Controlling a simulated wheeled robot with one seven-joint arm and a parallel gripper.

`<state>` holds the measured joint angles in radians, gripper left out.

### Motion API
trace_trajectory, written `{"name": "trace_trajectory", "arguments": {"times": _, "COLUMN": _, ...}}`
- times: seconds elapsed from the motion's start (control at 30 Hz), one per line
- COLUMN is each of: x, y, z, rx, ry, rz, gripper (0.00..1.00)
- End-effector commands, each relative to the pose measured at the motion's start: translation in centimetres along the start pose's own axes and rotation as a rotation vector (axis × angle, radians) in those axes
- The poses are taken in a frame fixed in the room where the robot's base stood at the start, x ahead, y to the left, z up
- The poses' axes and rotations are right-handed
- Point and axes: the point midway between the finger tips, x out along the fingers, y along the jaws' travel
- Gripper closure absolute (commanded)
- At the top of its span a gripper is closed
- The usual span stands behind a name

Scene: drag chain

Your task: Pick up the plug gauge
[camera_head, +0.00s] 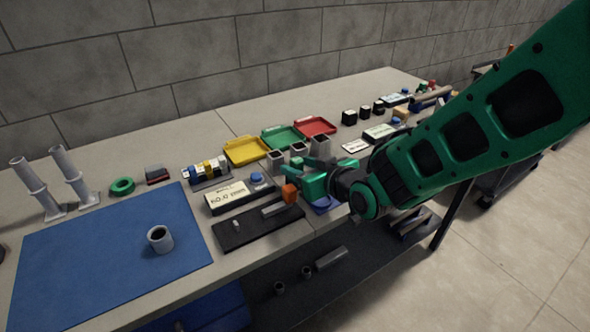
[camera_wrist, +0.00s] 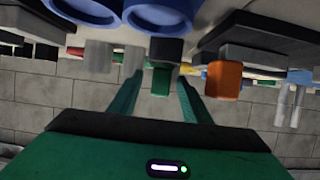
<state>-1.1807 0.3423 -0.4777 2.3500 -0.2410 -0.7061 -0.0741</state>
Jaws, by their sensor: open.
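My gripper (camera_head: 312,181) is low over the front middle of the bench in the head view, pointing left. Its two green fingers stand apart in the wrist view (camera_wrist: 161,92), which is upside down. A small block, green at its free end and dark toward the bench, shows between the fingers (camera_wrist: 160,80). It may be the plug gauge, but I cannot tell for sure, nor whether the fingers touch it. An orange block (camera_head: 290,193) at the end of a grey bar (camera_head: 275,208) lies left of my gripper, on a black mat.
Grey square posts (camera_head: 319,146) stand just behind my gripper. Yellow (camera_head: 246,151), green (camera_head: 281,138) and red (camera_head: 315,127) trays lie farther back. Blue round things (camera_wrist: 157,12) are close to the wrist camera. A blue mat (camera_head: 100,262) with a grey ring (camera_head: 160,239) lies left.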

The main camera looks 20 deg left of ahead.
Motion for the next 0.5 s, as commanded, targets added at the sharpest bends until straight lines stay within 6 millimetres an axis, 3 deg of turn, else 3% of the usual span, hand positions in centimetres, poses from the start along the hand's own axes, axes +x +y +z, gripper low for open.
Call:
{"name": "trace_trajectory", "arguments": {"times": 0.17, "x": 1.5, "y": 0.1, "z": 0.0, "rx": 0.001, "ry": -0.001, "rz": 0.001, "gripper": 0.56}}
{"name": "trace_trajectory", "arguments": {"times": 0.43, "x": 1.7, "y": 0.1, "z": 0.0, "rx": 0.001, "ry": 0.000, "rz": 0.001, "gripper": 0.56}}
{"name": "trace_trajectory", "arguments": {"times": 0.5, "x": 1.7, "y": 0.1, "z": 0.0, "rx": 0.001, "ry": 0.000, "rz": 0.001, "gripper": 0.71}}
